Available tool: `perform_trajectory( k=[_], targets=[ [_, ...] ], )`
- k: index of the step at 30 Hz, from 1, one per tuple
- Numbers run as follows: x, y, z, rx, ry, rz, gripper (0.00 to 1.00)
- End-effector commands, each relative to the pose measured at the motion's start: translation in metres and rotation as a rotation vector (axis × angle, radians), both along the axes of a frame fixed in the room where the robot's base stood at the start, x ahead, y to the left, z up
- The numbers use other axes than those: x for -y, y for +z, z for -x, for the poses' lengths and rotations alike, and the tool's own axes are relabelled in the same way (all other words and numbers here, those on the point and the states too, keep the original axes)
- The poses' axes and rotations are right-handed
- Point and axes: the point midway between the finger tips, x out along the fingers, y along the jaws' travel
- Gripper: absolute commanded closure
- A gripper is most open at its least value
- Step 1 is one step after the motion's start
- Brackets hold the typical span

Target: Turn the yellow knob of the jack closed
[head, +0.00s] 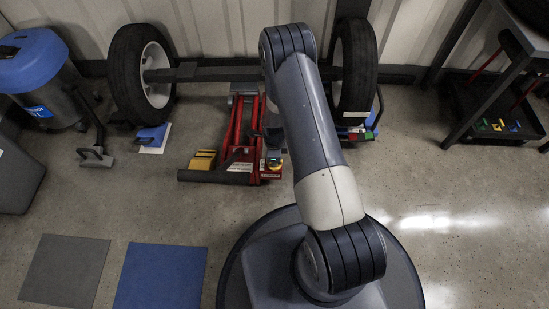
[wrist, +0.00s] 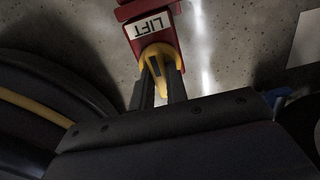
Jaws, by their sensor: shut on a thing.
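The red jack (head: 236,135) stands on the floor below the axle, partly hidden behind my arm in the head view. In the wrist view its red end (wrist: 152,35) carries a white label reading LIFT, upside down. The yellow knob (wrist: 155,52) sits just below that label, with a dark mark on its face. My gripper (wrist: 160,72) has one finger on each side of the knob and is shut on it. In the head view the knob is small beside my arm, and the fingers are hard to make out.
Two wheels (head: 128,75) on a dark axle (head: 215,73) stand behind the jack. A blue vacuum (head: 38,75) is at far left. Grey and blue mats (head: 160,278) lie in front.

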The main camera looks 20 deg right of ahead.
Motion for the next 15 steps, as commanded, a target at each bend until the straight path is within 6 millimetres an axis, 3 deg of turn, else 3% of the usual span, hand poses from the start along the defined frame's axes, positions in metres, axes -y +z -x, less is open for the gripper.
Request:
perform_trajectory(
  k=[6,7,15],
  targets=[
    [0.001,0.0003,0.0001,0.0,-0.003,0.0,1.0],
    [0.001,0.0003,0.0001,0.0,-0.003,0.0,0.83],
    [0.0005,0.0001,0.0001,0.0,-0.001,0.0,0.64]
  ],
)
